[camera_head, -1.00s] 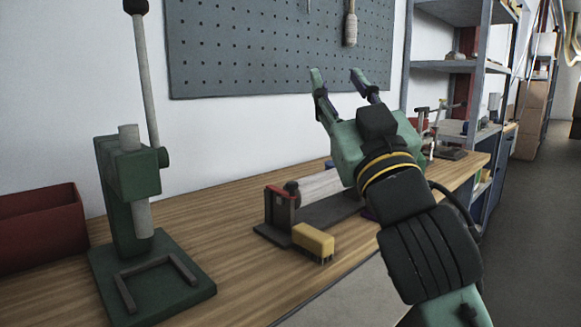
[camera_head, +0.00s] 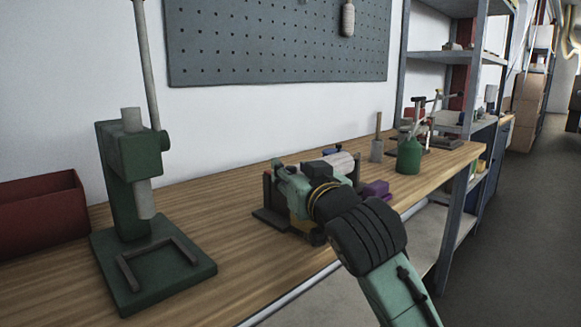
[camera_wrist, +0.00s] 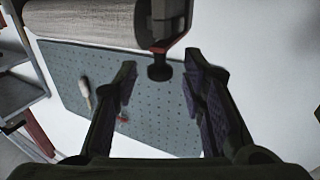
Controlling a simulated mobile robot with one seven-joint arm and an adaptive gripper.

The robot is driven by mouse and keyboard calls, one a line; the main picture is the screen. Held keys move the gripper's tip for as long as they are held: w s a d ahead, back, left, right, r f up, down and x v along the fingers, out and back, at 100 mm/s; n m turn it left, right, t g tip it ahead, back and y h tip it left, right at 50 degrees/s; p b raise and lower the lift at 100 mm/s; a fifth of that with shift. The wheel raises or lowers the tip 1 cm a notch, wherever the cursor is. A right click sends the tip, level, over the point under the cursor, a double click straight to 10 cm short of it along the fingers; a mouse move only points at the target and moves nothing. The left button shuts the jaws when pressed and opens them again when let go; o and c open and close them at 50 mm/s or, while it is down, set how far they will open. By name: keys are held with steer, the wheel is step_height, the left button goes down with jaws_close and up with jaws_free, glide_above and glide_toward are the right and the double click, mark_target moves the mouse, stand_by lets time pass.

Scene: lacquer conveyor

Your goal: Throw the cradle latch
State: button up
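The cradle (camera_head: 268,217) is a dark base with a red end bracket, set on the bench. A pale roller (camera_head: 341,163) lies in it and also shows at the top of the wrist view (camera_wrist: 85,25). A black knob (camera_wrist: 160,72), seemingly the latch, sits by the red bracket (camera_wrist: 174,50) at the roller's end. My gripper (camera_head: 281,171) is at the cradle's bracket end and hides much of it in the head view. In the wrist view my gripper (camera_wrist: 160,64) is open, its fingers apart on either side of the knob. I cannot tell whether either finger touches it.
A yellow block (camera_head: 317,237) is partly hidden below my gripper. A green press (camera_head: 130,165) and a red bin (camera_head: 40,212) stand at left. Bench between press and cradle is clear.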

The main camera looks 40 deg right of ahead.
steer(key=shift+x, duration=0.9)
steer(key=shift+c, duration=0.3)
jaws_close()
